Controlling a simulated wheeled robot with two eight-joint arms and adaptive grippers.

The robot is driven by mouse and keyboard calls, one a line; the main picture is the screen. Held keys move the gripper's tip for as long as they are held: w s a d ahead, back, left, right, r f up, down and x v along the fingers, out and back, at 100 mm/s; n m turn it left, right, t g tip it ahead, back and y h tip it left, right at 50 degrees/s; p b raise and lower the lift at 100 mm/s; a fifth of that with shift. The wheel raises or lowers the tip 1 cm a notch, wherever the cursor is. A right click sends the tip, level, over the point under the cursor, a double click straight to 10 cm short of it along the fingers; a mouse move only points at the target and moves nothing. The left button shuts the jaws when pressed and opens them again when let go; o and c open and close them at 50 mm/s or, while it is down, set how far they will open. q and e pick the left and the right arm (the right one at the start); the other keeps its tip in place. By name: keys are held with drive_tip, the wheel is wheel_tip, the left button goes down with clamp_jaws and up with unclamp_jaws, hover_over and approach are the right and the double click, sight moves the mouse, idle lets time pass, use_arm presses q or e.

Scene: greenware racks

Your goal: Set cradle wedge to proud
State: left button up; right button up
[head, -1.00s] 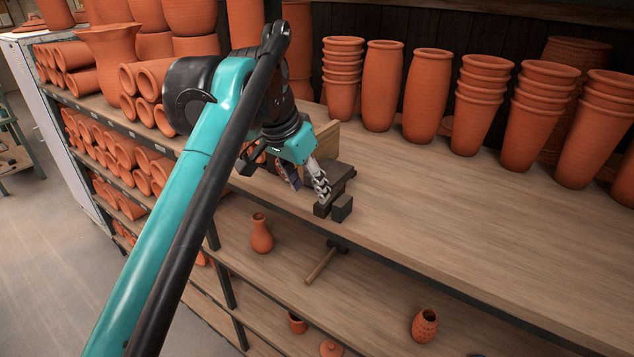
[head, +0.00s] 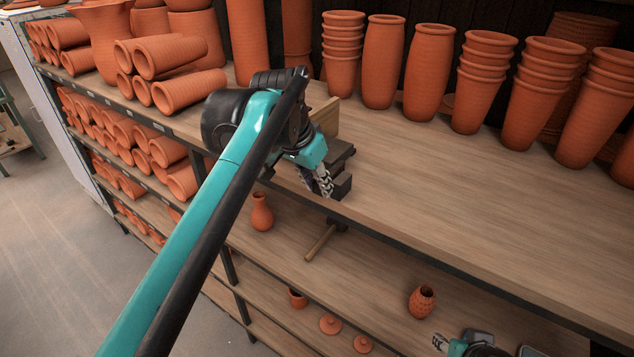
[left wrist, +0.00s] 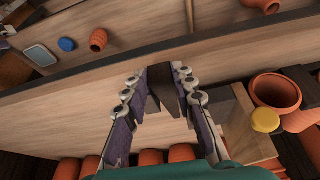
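The cradle wedge appears to be the dark block (head: 342,186) at the front edge of the upper shelf board. In the left wrist view the dark wedge (left wrist: 165,82) stands between my left fingertips, with a small gap showing at the left finger. My left gripper (head: 322,185) points down at the block and hides part of it. Its fingers are apart in the left wrist view (left wrist: 157,78); firm contact cannot be made out. A dark piece (head: 338,153) lies just behind. My right gripper (head: 438,342) shows only partly at the bottom; its finger opening is unclear.
A wooden upright board (head: 326,117) stands behind the wedge. Stacked clay pots (head: 483,80) line the back of the shelf (head: 450,190), with bare board in front. On the lower shelf are a small vase (head: 261,212), a mallet (head: 322,242) and a patterned pot (head: 422,301).

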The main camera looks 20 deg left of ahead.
use_arm(q)
clamp_jaws()
drive_tip(key=s, duration=0.1)
drive_tip(key=s+a, duration=0.1)
drive_tip(key=s, duration=0.1)
drive_tip(key=shift+s+a, duration=0.1)
drive_tip(key=o, duration=0.8)
unclamp_jaws()
drive_tip(key=v, duration=1.1)
drive_tip(key=shift+r, duration=0.45)
